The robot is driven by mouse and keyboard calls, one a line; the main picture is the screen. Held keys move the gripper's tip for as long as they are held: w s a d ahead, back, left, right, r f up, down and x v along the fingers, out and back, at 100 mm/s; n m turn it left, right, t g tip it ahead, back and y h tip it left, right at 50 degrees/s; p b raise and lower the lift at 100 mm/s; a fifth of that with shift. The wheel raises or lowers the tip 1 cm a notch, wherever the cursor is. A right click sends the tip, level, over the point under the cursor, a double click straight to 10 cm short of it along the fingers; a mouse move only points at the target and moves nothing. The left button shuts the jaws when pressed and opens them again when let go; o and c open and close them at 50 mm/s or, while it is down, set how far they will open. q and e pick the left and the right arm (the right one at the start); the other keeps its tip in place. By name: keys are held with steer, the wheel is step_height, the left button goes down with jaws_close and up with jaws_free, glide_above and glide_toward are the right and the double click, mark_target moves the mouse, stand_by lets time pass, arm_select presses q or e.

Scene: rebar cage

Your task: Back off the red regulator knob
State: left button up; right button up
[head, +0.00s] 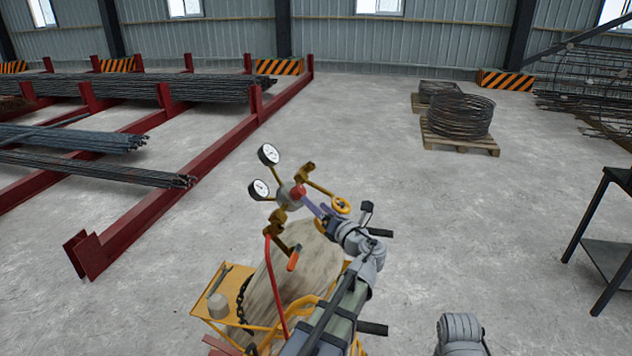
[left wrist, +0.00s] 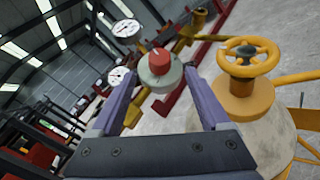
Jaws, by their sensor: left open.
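The red regulator knob (head: 298,192) sits on the grey regulator body, joined to brass fittings and two round gauges. In the left wrist view the red knob (left wrist: 159,61) shows ahead and between the purple fingers, with a white mark on its face. My left gripper (head: 312,205) is open beside the knob in the head view. Its fingertips (left wrist: 160,80) lie on either side of the knob and grey body in the wrist view; I cannot tell whether they touch. My right gripper is not in view.
The gauges (head: 268,154) stand behind the knob. A yellow valve handwheel (left wrist: 247,57) is close to the right of the fingers. A gas cylinder (head: 267,292) stands on a yellow cart (head: 207,286) with a red hose. Open concrete floor lies beyond; rebar racks are at left.

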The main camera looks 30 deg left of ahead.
mark_target(304, 192)
arm_select(q)
steer(key=shift+x, duration=3.75)
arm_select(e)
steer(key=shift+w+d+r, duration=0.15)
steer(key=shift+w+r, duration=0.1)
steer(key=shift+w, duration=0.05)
arm_select(q)
steer(key=shift+s, duration=0.15)
steer(key=shift+c, duration=0.3)
jaws_close()
steer(key=n+g+y+b, duration=0.1)
steer(key=n, duration=0.1)
steer(key=n+g+y+b, duration=0.1)
steer(key=n+b, duration=0.1)
steer(key=n+g+y+b, duration=0.1)
steer(key=g+y, duration=0.1)
steer(key=shift+w+f+n+b, duration=0.25)
steer(key=shift+w+n+b, duration=0.1)
steer(key=shift+n, duration=0.05)
steer(key=shift+s, duration=0.1)
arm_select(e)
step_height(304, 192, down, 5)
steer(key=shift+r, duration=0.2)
